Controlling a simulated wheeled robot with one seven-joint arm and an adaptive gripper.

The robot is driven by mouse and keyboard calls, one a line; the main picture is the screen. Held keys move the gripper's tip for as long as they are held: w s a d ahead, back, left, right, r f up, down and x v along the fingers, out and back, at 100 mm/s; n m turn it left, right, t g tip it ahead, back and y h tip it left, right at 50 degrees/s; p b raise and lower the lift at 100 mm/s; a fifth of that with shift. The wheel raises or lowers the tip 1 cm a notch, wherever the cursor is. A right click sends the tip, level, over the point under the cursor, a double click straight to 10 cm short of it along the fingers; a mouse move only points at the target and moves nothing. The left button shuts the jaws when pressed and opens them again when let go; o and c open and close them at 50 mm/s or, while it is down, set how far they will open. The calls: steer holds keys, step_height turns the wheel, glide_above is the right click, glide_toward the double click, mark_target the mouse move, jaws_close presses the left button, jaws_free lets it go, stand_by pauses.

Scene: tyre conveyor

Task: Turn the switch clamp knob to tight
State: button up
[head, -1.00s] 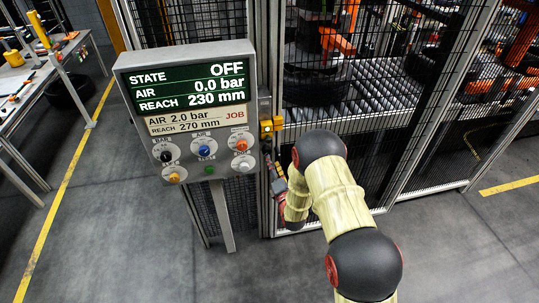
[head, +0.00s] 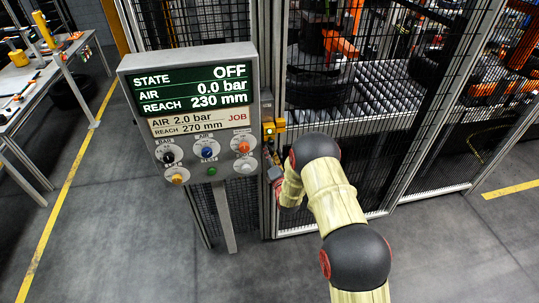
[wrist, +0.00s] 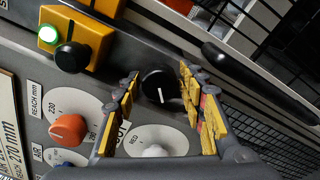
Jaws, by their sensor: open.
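A round black knob with a white pointer line (wrist: 159,87) shows in the wrist view on a grey surface beyond the panel's edge. My gripper (wrist: 160,100) is open, with its yellow-padded fingers on either side of this knob in the picture. I cannot tell whether they touch it; no label for it is readable. In the head view my gripper (head: 274,172) is small and partly hidden by my arm, at the right edge of the control panel (head: 190,64). The panel's screen reads STATE OFF, AIR 0.0 bar, REACH 230 mm.
A yellow box (wrist: 85,35) with a black button and a lit green lamp (wrist: 48,35) is close by. The orange reach knob (wrist: 70,129) and a white button (wrist: 154,151) are on the panel near the fingers. A mesh fence (head: 360,120) stands right of the panel.

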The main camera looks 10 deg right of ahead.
steer(key=shift+c, duration=0.9)
steer(key=c, duration=0.7)
steer(key=shift+f+b, duration=0.1)
steer(key=shift+b, duration=0.3)
steer(key=m+b, duration=0.3)
steer(key=b, duration=0.2)
steer(key=shift+f, duration=0.2)
steer(key=m+b, duration=0.4)
steer(key=shift+r+m+b, duration=0.1)
steer(key=shift+m+b, duration=0.2)
steer(key=shift+r, duration=0.1)
steer(key=o, duration=0.9)
